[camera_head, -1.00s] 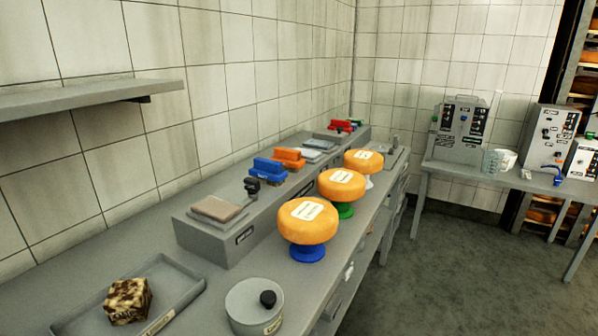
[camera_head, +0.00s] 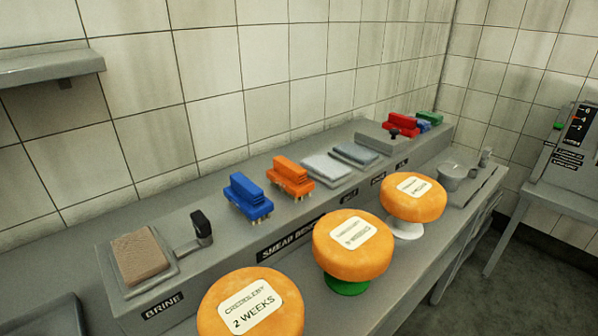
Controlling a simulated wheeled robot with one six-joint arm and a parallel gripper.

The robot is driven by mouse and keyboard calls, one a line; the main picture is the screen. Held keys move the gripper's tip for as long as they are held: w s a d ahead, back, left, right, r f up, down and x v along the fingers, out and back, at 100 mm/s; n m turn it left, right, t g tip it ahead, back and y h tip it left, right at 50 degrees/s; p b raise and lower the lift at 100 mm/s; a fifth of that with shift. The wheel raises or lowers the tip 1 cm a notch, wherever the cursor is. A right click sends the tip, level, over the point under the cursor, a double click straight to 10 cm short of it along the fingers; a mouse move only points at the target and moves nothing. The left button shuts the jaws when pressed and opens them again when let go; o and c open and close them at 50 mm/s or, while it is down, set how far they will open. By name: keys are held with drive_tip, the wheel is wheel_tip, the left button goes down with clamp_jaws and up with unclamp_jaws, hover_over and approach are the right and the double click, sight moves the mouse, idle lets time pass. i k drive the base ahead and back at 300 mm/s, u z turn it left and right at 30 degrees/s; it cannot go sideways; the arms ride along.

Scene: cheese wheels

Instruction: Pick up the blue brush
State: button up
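The blue brush (camera_head: 248,197) stands bristles down on the raised grey shelf (camera_head: 205,262) along the wall, left of the middle of the head view. It has a ridged blue grip on top and pale bristle tufts below. An orange brush (camera_head: 290,176) of the same shape stands just to its right, close beside it. My gripper is not in view.
A brown pad in a tray (camera_head: 140,257) lies left of the brush. Grey pads (camera_head: 328,168) lie to the right, then red, blue and green items (camera_head: 412,122). Three orange cheese wheels (camera_head: 352,245) on stands line the bench in front. The tiled wall is behind.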

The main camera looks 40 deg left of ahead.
sight(245, 197)
drive_tip(key=i, duration=0.7)
drive_tip(key=u, duration=2.35)
drive_tip(key=i, duration=0.5)
drive_tip(key=z, duration=0.1)
